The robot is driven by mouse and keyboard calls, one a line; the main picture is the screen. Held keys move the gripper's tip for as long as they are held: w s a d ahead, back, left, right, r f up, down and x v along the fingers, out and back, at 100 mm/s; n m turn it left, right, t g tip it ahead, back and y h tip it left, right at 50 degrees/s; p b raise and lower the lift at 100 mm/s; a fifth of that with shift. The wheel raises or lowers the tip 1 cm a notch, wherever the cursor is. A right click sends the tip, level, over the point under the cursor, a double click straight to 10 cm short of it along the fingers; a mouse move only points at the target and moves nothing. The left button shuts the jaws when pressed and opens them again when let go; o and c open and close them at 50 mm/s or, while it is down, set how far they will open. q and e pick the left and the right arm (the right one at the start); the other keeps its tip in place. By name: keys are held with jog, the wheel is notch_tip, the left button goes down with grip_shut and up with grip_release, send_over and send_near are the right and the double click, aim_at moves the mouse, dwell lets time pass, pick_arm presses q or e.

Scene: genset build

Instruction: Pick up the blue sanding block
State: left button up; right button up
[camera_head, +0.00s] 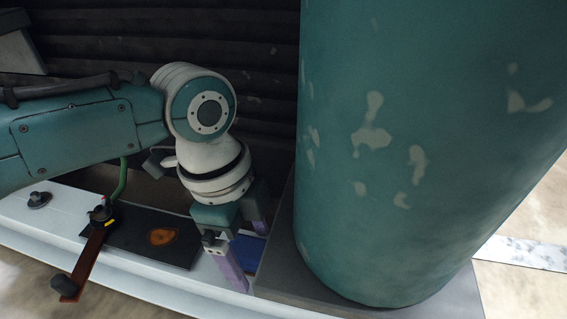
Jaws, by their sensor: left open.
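The blue sanding block (247,250) lies flat on the pale worktop. Only part of its top shows, because my left gripper is in front of it. My left gripper (248,256) is open and points down over the block. One purple finger stands at the block's near left side and the other shows behind it. I cannot tell whether either finger touches the block. My right gripper is not in view.
A black mat (128,236) with an orange-brown patch lies left of the gripper. A brown-handled tool (87,262) reaches over the front edge. A small grey knob-like part (39,199) sits far left. A large worn teal cylinder blocks the right; I cannot tell whether it is mine.

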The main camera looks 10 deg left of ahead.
pick_arm(q)
jog(key=shift+w+r, duration=0.15)
jog(key=shift+c, duration=0.6)
grip_shut()
